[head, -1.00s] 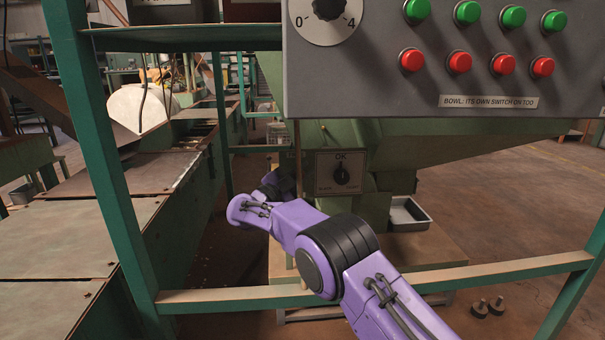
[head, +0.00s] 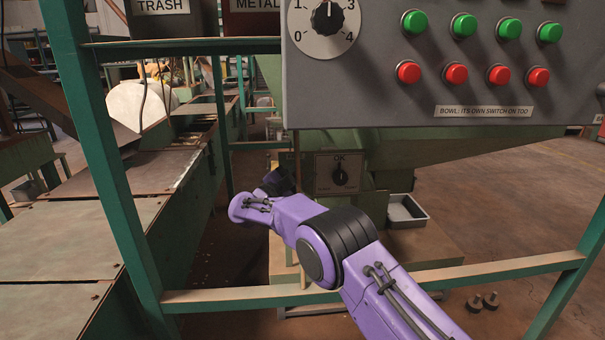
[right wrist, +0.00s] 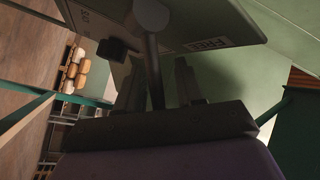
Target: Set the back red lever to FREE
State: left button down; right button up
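In the right wrist view a grey-looking lever shaft (right wrist: 155,72) with a round end runs between the two fingers of my right gripper (right wrist: 158,85). The fingers stand apart, with a gap on both sides of the shaft. A plate behind it carries an upside-down FREE label (right wrist: 207,43) and a partly cut-off label at the left. No red shows on this lever in the dim light. In the head view my right gripper (head: 278,182) is a small dark shape left of the OK switch plate (head: 338,174); its fingers are not clear there. My left gripper is not in view.
A grey control panel (head: 380,85) with a dial, green and red buttons hangs above my right arm. A green frame post (head: 105,170) and a lower rail (head: 240,298) stand in front. A grey tray (head: 408,212) sits right of the switch plate.

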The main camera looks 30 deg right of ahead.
jog(key=shift+a, duration=0.15)
